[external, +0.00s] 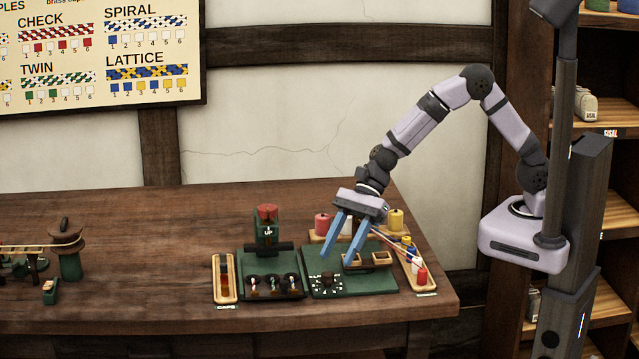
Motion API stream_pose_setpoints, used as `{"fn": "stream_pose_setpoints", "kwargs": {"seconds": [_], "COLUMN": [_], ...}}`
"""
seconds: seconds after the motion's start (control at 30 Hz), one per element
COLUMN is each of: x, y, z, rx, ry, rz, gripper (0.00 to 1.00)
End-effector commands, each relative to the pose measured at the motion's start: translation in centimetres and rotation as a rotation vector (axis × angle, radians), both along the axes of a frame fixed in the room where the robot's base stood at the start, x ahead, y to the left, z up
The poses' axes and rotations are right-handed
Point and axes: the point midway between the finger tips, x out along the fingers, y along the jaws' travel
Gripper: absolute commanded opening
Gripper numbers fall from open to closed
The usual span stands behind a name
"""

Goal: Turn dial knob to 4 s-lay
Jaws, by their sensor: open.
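The dial knob (327,280) is a small dark knob with white marks around it, on the front left part of a green base plate (378,283). The marks are too small to read, so I cannot tell which one it points at. My gripper (336,259) has two blue fingers, spread apart and pointing down. It is above and behind the knob, apart from it, with nothing between the fingers.
A green stand with a red top (267,212) and a base with small dark pots (274,284) stand just left. A narrow wooden tray (225,278) lies farther left. Coloured spools stand behind and right of the plate. The table's middle (150,250) is clear.

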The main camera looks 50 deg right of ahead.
Motion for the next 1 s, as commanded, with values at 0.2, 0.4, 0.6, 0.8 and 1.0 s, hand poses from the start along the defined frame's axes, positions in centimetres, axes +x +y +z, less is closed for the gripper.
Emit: {"fn": "stream_pose_setpoints", "kwargs": {"seconds": [0.2, 0.4, 0.6, 0.8, 1.0], "x": [0.0, 0.0, 0.0, 0.0, 0.0], "y": [2.0, 3.1, 3.3, 3.3, 3.3], "z": [-2.1, -3.1, -3.3, -3.3, -3.3], "rx": [-0.001, -0.001, 0.0, 0.0, 0.0], "ry": [0.001, -0.001, -0.001, -0.001, -0.001], "rz": [0.001, 0.001, 0.0, 0.0, 0.001], "gripper": [0.43, 0.43, 0.43, 0.29, 0.02]}}
